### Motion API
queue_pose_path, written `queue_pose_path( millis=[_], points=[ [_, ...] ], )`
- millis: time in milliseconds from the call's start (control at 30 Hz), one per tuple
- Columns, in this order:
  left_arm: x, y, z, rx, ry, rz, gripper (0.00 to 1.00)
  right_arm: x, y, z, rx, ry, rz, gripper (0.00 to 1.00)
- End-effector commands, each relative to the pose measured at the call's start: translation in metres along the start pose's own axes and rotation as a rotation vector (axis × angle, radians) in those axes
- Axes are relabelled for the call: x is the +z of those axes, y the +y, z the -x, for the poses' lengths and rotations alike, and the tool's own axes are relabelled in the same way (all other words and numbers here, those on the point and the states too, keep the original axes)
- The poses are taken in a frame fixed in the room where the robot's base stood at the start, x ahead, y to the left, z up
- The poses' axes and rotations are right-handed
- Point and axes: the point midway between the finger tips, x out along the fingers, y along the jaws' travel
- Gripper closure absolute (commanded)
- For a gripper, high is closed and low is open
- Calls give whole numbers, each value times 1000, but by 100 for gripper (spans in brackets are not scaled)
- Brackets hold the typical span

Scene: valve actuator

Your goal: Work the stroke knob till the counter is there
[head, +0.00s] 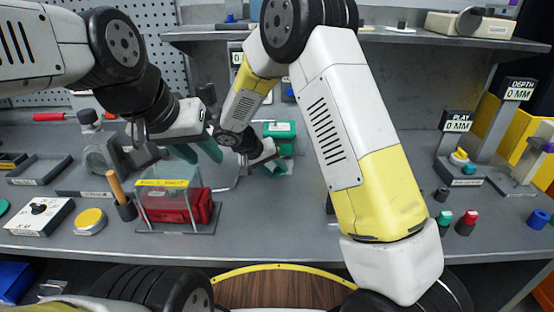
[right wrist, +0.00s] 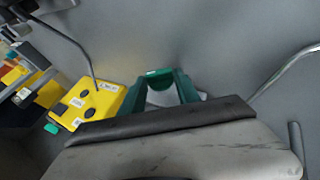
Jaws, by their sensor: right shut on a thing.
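My right gripper (head: 272,165) is at the back middle of the bench, just below a green block (head: 280,130). In the right wrist view its green fingers (right wrist: 160,82) come together at their tips. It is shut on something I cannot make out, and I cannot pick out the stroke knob. A small display (head: 237,57) behind my right forearm is partly covered and I cannot read it. My left gripper (head: 197,152) is open and empty, its teal fingers apart above a clear box.
The clear box (head: 165,205) with a yellow label covers a red case. A yellow button (head: 90,220) and a wooden-handled tool (head: 115,187) stand left of it. Displays reading PLAY 0 MM (head: 457,123) and DEPTH 0 MM (head: 518,90) stand right. A yellow box (right wrist: 90,103) is beside my right gripper.

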Motion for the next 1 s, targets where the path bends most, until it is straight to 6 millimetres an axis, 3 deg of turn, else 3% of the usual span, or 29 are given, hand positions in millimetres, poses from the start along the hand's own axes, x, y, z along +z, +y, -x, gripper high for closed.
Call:
queue_pose_path(
  millis=[733, 767, 800, 867, 1000],
  points=[
    [0, 0, 0, 0, 0, 0, 64, 0, -3, 0, 95, 0, 41, 100],
    [0, 0, 0, 0, 0, 0, 64, 0, -3, 0, 95, 0, 41, 58],
    [0, 0, 0, 0, 0, 0, 64, 0, -3, 0, 95, 0, 41, 50],
    [0, 0, 0, 0, 0, 0, 64, 0, -3, 0, 95, 0, 41, 40],
    [0, 0, 0, 0, 0, 0, 64, 0, -3, 0, 95, 0, 40, 40]
  ],
)
